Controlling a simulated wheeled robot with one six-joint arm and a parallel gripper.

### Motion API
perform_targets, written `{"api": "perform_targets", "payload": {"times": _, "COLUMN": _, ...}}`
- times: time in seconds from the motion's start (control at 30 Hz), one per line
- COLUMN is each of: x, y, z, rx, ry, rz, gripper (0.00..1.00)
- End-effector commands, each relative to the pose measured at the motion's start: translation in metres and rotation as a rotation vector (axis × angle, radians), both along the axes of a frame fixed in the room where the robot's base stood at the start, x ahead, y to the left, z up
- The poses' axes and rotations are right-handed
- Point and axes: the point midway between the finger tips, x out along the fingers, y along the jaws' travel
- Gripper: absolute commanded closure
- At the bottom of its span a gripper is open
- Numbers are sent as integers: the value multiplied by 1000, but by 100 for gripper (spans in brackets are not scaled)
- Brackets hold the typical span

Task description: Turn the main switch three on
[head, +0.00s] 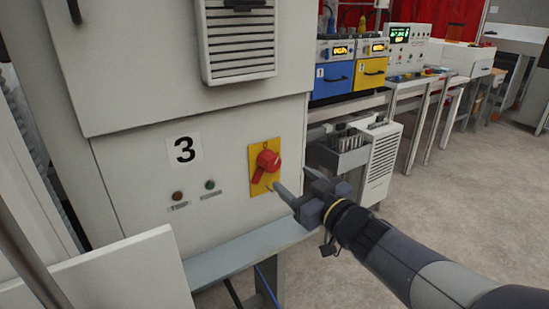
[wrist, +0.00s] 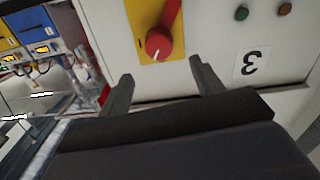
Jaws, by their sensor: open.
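The main switch three is a red rotary knob (head: 267,162) on a yellow plate (head: 256,187), set in the pale cabinet front to the right of the "3" label (head: 184,150). Its handle slants down and to the left in the head view. My gripper (head: 291,179) is open and empty, just in front and to the lower right of the switch. In the wrist view the knob (wrist: 158,44) lies ahead of and between the open fingertips (wrist: 160,70), apart from them, and the picture appears upside down, with the "3" label (wrist: 250,62) inverted.
A grey ledge (head: 245,250) juts out below the panel. A vented grille (head: 238,40) is above. Blue (head: 331,80) and yellow units stand at the back right. Open floor (head: 450,205) lies to the right.

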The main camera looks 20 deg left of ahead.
Motion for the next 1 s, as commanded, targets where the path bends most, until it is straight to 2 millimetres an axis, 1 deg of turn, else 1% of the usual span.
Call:
{"api": "perform_targets", "payload": {"times": 0.3, "x": 36, "y": 43, "z": 0, "rx": -1, "ry": 2, "rz": 1, "gripper": 37}}
{"api": "perform_targets", "payload": {"times": 0.5, "x": 54, "y": 63, "z": 0, "rx": -1, "ry": 1, "rz": -1, "gripper": 37}}
{"api": "perform_targets", "payload": {"times": 0.7, "x": 62, "y": 72, "z": 0, "rx": -1, "ry": 1, "rz": -2, "gripper": 37}}
{"api": "perform_targets", "payload": {"times": 1.0, "x": 63, "y": 73, "z": -1, "rx": -2, "ry": 2, "rz": -3, "gripper": 38}}
